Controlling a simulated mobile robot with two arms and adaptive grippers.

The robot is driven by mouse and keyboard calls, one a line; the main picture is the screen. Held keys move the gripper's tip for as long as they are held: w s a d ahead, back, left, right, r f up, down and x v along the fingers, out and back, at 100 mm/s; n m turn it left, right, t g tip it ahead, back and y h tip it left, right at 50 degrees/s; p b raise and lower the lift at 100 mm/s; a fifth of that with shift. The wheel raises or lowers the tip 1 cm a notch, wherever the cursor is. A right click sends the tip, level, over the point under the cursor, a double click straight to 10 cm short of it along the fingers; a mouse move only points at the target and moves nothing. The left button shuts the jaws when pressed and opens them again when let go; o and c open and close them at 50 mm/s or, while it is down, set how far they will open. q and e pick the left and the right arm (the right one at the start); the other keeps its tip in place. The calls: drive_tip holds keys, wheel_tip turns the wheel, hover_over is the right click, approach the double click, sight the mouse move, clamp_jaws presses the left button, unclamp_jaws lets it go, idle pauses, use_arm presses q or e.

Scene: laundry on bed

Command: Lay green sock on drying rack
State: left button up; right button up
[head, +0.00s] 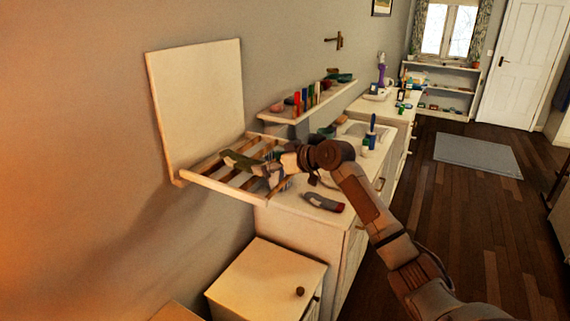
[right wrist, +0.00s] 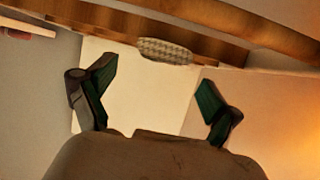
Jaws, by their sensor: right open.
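The drying rack (head: 225,188) is a wall-mounted frame with wooden slats. A dark green, elongated piece, which looks like the green sock (head: 238,161), lies across its slats. My right gripper (head: 274,172) is at the rack's right part, just right of the green piece. In the right wrist view its two fingers (right wrist: 155,80) are spread with nothing between them. There, a greyish knitted bit (right wrist: 165,50) shows at a wooden slat (right wrist: 120,32), beyond the fingertips; I cannot tell whether it is the same sock. My left gripper is not in view.
A grey item with a red end (head: 322,202) lies on the white counter below the rack. A shelf (head: 310,102) with several small items is on the wall behind. A white cabinet (head: 265,275) stands lower in front. The wooden floor at right is open.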

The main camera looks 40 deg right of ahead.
drive_tip(key=b+v, duration=0.2)
drive_tip(key=v, duration=0.6)
drive_tip(key=shift+s, duration=0.4)
drive_tip(key=shift+d, duration=0.15)
